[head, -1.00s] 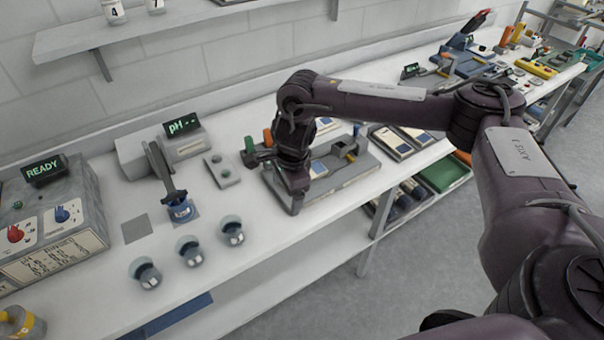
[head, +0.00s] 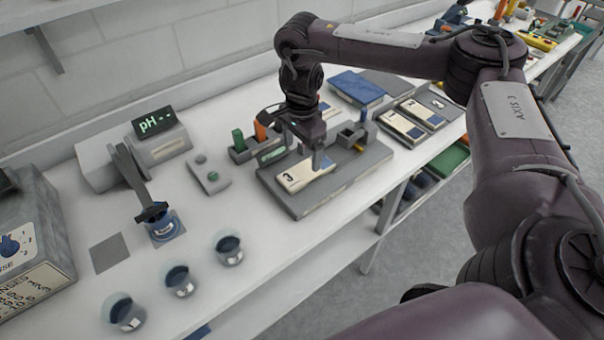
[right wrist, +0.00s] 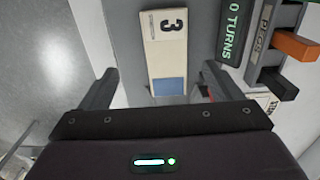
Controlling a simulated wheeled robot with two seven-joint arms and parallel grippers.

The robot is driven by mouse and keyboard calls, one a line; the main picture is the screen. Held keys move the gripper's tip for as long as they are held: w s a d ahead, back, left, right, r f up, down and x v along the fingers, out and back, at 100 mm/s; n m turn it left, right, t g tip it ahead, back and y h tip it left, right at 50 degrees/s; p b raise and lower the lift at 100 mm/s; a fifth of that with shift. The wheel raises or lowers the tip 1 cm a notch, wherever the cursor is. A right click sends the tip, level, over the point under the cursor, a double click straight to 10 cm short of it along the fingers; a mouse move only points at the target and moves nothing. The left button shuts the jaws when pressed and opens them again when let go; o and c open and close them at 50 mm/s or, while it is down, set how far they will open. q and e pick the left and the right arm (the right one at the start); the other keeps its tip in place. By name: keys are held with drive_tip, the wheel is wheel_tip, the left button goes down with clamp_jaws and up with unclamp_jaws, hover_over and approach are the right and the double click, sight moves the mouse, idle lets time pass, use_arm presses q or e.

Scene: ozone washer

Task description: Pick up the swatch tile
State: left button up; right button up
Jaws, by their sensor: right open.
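The swatch tile, a cream card marked 3 (head: 300,176) with a blue patch, lies flat on a grey tray (head: 335,187) on the bench. In the right wrist view the tile (right wrist: 166,45) lies between my finger lines, its blue patch nearest the gripper. My right gripper (head: 308,150) is open and empty above the tray, pointing down, and hides part of the tile in the head view. In the right wrist view its two fingers (right wrist: 158,88) stand wide on either side of the tile. Contact cannot be told. My left gripper is not in view.
A peg holder with green and orange pegs (head: 238,140) stands behind the tray, close to the gripper. More cards (head: 401,128) lie to the right. A pH meter (head: 160,146), blue jar (head: 165,230) and three cups (head: 229,250) stand left. The bench front edge is near.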

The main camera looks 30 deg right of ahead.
sight(298, 174)
drive_tip(key=f, duration=0.3)
drive_tip(key=shift+w, duration=0.4)
drive_tip(key=shift+s+f, duration=0.1)
drive_tip(key=shift+f, duration=0.1)
drive_tip(key=f+p, duration=0.2)
drive_tip(key=f, duration=0.2)
drive_tip(key=shift+a+f, duration=0.15)
drive_tip(key=shift+a, duration=0.05)
drive_tip(key=shift+w+f, duration=0.2)
drive_tip(key=shift+f, duration=0.15)
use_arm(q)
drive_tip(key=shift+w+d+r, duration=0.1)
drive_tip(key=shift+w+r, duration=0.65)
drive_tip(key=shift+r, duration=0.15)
use_arm(e)
drive_tip(key=shift+s, duration=0.1)
drive_tip(key=shift+c, duration=0.4)
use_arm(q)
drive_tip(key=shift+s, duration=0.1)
use_arm(e)
drive_tip(key=c, duration=1.1)
drive_tip(key=shift+r, duration=0.1)
